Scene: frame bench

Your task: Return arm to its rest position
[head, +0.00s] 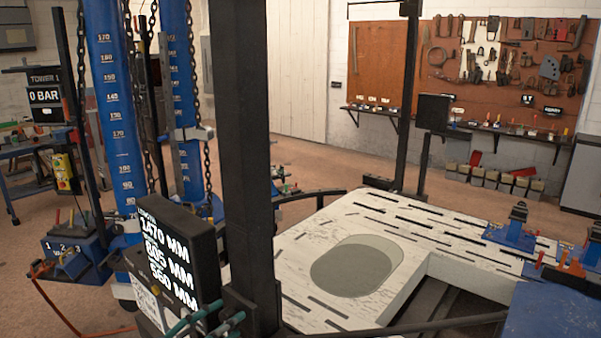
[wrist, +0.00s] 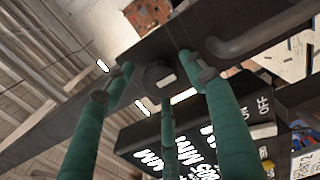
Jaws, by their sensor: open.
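My gripper (head: 226,311) shows at the bottom of the head view, in front of the black display box and beside the foot of the black post (head: 243,150). Its teal fingers also fill the wrist view (wrist: 158,78). They are spread apart, with no object held between them. The fingertips point at a dark bar with a round knob (wrist: 157,76); I cannot tell whether they touch it. The rest of my arm is not clearly visible in the head view.
The display box (head: 165,250) with white readings is close to my gripper. A white slotted bench (head: 410,225) with an oval plate lies right. Blue measuring towers (head: 118,110) with chains stand left. A tool board (head: 505,60) hangs on the back wall. Open floor lies between.

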